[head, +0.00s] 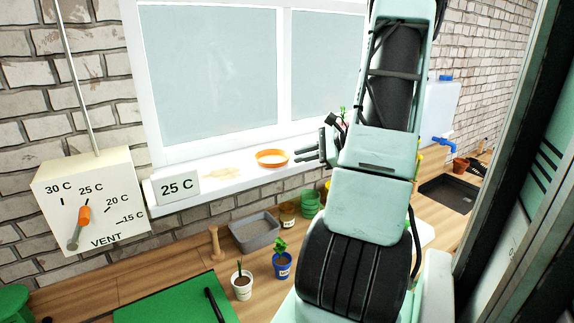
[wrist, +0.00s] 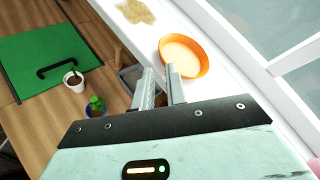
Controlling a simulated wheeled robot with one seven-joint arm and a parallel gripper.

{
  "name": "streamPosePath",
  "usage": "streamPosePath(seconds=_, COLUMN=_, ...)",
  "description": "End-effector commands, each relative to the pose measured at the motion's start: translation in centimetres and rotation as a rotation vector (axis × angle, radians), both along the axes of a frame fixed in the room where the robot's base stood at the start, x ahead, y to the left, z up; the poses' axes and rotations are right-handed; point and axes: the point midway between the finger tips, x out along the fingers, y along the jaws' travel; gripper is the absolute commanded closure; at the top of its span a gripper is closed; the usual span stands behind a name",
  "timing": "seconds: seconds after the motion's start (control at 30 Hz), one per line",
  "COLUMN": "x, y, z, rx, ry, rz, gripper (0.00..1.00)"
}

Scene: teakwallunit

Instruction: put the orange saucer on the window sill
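The orange saucer (head: 271,164) rests upright on the white window sill (head: 228,181), below the window. It also shows in the wrist view (wrist: 205,64), just beyond the fingertips, with a pale inside that looks empty. My gripper (head: 306,155) is just right of the saucer in the head view, its fingers pointing toward it. In the wrist view my gripper (wrist: 159,70) has its two fingers apart, with nothing between them. The fingers look clear of the saucer. My arm hides the right part of the sill in the head view.
A "25 C" sign (head: 177,187) stands at the sill's left end, and a tan patch (head: 218,172) lies between it and the saucer. On the bench below are a grey tray (head: 254,233), a blue pot (head: 282,266), a white pot (head: 242,287) and a green mat (head: 170,303).

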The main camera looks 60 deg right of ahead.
Motion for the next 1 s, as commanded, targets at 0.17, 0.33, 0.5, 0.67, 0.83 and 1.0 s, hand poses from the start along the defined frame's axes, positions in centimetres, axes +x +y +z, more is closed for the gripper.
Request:
streamPosePath(seconds=0.17, x=-2.1, y=-0.4, z=0.8, rx=-0.002, ry=0.0, rz=-0.002, gripper=0.86)
streamPosePath(seconds=0.33, x=-2.8, y=-0.5, z=1.2, rx=0.0, ry=0.0, rz=0.0, gripper=0.86)
streamPosePath(seconds=0.5, x=-2.5, y=-0.2, z=1.3, rx=-0.001, ry=0.004, rz=0.012, gripper=0.86)
streamPosePath(seconds=0.67, x=1.4, y=4.1, z=1.2, rx=-0.03, ry=0.052, rz=0.178, gripper=0.86)
streamPosePath(seconds=0.83, x=7.1, y=14.6, z=0.5, rx=-0.128, ry=0.155, rz=0.553, gripper=0.86)
streamPosePath(seconds=1.0, x=9.2, y=25.5, z=-0.3, rx=-0.286, ry=0.239, rz=0.951, gripper=0.86)
